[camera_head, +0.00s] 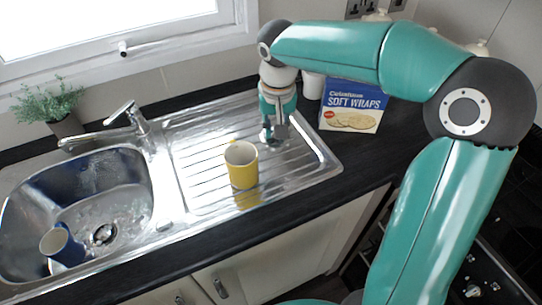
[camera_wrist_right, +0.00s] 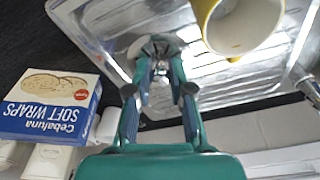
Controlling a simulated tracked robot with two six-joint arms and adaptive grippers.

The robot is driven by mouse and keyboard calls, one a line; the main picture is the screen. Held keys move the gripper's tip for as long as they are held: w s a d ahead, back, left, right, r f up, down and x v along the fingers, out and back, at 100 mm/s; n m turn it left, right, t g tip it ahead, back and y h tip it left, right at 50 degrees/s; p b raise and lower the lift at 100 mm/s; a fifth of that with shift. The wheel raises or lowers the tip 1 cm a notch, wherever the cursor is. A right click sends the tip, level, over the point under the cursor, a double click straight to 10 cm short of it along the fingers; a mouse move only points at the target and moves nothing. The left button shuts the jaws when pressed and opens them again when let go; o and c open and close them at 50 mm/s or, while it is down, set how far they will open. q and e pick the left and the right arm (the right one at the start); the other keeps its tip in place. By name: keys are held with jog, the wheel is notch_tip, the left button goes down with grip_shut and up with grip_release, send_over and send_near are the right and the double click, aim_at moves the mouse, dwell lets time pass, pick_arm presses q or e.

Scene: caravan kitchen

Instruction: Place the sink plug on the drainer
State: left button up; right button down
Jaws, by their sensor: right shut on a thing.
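The sink plug (camera_wrist_right: 157,46) is a small round grey metal piece between my right fingertips in the right wrist view. My right gripper (camera_wrist_right: 160,72) is shut on it. In the head view my right gripper (camera_head: 272,136) points down over the far right part of the ribbed steel drainer (camera_head: 203,180), behind and to the right of a yellow mug. The plug is hard to make out there. It is at or close above the drainer surface; I cannot tell whether it touches. My left gripper is not in view.
The yellow mug (camera_head: 242,166) stands on the drainer. The sink bowl (camera_head: 85,180) holds a blue mug (camera_head: 63,246) lying tilted. A soft wraps box (camera_head: 352,107) stands right of the drainer. A tap (camera_head: 128,118) and potted plant (camera_head: 62,108) are at the back left. The drainer's left part is clear.

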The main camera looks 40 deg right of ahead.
aim_at(275, 164)
notch_tip(275, 164, down, 10)
jog(key=shift+f, duration=0.1)
dwell(0.4)
jog(key=shift+s, duration=0.1)
jog(key=shift+f, duration=0.15)
jog(key=c, duration=1)
grip_release()
jog(key=shift+c, duration=0.2)
